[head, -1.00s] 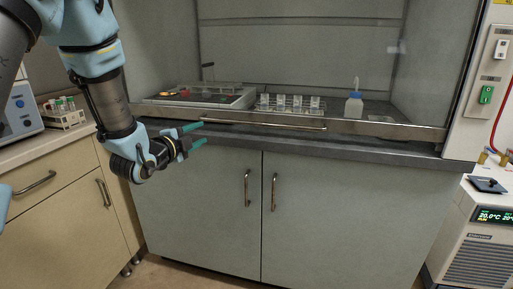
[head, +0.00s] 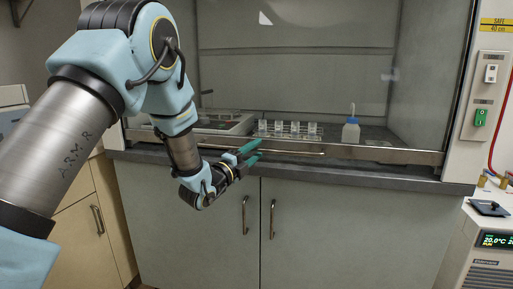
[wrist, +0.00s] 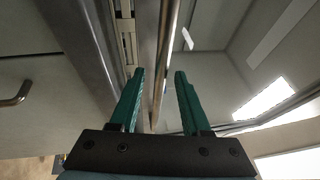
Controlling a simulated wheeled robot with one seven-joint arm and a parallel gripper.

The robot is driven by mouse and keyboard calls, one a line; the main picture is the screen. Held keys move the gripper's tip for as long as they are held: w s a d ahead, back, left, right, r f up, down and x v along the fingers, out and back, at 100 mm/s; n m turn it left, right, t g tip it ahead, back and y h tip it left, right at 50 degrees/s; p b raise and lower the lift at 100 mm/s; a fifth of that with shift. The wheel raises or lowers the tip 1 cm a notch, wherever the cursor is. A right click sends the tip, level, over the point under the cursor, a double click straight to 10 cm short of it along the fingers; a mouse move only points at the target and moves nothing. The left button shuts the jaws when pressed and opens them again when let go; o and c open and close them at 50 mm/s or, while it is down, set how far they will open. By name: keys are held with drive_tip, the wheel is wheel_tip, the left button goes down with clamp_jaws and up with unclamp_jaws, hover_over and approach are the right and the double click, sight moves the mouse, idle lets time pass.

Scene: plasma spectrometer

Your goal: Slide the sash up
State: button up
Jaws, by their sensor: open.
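The fume hood's sash is a clear pane with a metal bottom rail (head: 390,154). The rail sits low, just above the grey worktop edge. A thin horizontal handle bar (head: 300,153) runs along the rail's front. My gripper (head: 259,150) is in front of the rail at the left part of the handle, with its green fingers open. In the wrist view, my gripper (wrist: 158,74) has a finger on each side of a long metal bar (wrist: 167,55), which appears to be the handle. I cannot tell whether either finger touches it. The handle's left part is hidden by my gripper.
Behind the sash stand a rack with clear cups (head: 288,130), a white bottle (head: 351,131) and a tray (head: 240,124). The grey cabinet (head: 330,220) is below. A chiller (head: 490,235) stands at right. The hood's side panel (head: 485,95) has switches.

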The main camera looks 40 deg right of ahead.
drive_tip(key=shift+w+d, duration=0.1)
drive_tip(key=shift+d, duration=0.4)
clamp_jaws()
idle(1.2)
